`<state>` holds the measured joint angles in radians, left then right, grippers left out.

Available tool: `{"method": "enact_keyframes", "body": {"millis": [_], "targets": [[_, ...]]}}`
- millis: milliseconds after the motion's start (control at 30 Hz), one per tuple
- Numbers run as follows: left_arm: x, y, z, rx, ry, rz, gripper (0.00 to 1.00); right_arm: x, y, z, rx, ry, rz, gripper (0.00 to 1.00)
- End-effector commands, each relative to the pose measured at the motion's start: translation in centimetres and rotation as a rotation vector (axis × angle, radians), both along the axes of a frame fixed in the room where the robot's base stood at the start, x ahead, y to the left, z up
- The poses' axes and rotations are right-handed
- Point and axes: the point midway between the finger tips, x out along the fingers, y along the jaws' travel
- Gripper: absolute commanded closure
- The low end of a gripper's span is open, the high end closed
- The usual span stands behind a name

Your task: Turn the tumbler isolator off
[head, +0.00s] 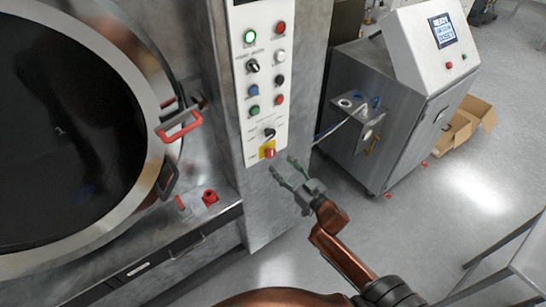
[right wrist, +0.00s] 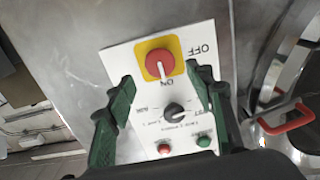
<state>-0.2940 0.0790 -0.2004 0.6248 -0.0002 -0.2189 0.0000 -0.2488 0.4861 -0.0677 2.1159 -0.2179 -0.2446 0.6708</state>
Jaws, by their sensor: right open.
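The tumbler isolator (head: 268,153) is a red rotary knob on a yellow square plate, low on the white control panel (head: 262,100). In the right wrist view the isolator (right wrist: 158,60) shows large, between the words OFF and ON, with its pale mark toward ON. My right gripper (head: 283,166) is open and empty, just below and right of the isolator in the head view. In the right wrist view its green fingers (right wrist: 162,78) stand apart, on either side of the isolator's lower area. I see no contact with the knob. My left gripper is out of view.
A black selector knob (right wrist: 173,111) sits beside the isolator, with several buttons farther along the panel. The round washer door (head: 65,125) with a red handle (head: 181,127) is at left. A steel cabinet (head: 400,130) stands at right; the floor between is clear.

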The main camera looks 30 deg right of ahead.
Motion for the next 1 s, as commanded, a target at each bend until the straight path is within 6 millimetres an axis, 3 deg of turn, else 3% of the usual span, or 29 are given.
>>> {"method": "enact_keyframes", "body": {"millis": [200, 400, 767, 1000], "targets": [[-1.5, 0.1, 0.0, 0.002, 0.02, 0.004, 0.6, 3.7, 0.3, 0.0, -0.002, 0.001, 0.0, 0.51], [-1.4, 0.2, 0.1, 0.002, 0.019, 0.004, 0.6, 5.9, 0.4, -0.1, -0.001, 0.002, -0.001, 0.51], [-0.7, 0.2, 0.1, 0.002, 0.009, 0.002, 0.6, 6.6, 0.5, -0.2, -0.001, 0.003, 0.0, 0.51], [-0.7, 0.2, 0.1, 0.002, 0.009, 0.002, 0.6, 6.6, 0.5, -0.1, -0.001, 0.003, 0.0, 0.66]]}}
